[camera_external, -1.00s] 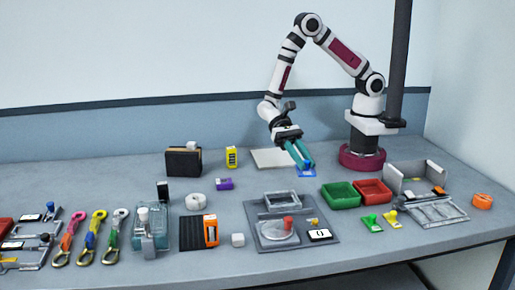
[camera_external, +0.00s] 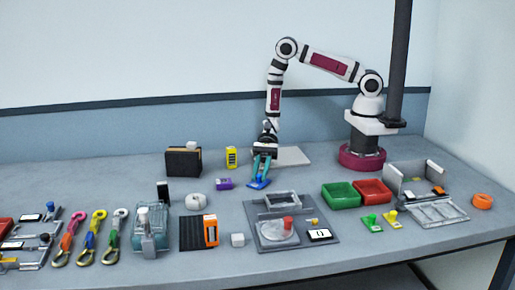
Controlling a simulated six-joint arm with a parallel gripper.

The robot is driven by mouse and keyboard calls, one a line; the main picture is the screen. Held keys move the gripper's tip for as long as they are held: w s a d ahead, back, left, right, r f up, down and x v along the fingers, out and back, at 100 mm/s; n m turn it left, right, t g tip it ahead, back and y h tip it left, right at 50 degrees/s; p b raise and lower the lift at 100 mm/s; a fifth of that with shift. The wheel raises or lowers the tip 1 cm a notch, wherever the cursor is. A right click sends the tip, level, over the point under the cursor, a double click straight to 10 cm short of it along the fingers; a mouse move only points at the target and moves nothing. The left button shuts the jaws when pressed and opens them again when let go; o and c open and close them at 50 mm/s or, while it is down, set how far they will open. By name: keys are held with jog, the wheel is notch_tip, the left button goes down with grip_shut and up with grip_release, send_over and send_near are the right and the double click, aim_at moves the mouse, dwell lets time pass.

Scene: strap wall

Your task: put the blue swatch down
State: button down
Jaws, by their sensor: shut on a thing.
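The blue swatch (camera_external: 258,184) is a small flat blue piece at the tips of my gripper (camera_external: 260,176). My gripper has teal fingers, points down and is shut on the swatch. The swatch is at or just above the table, right of the purple block (camera_external: 224,184) and in front of the white flat board (camera_external: 290,157). I cannot tell whether it touches the table. The fingers partly hide it.
A grey fixture with a clear frame (camera_external: 283,199) stands close in front. A green bin (camera_external: 340,195) and a red bin (camera_external: 373,192) stand to the right. A yellow block (camera_external: 232,157) and a dark box (camera_external: 183,163) stand behind left. The table between swatch and green bin is clear.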

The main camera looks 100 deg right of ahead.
jog(key=c, duration=0.8)
grip_release()
jog(key=shift+f, duration=0.1)
jog(key=shift+o, duration=0.2)
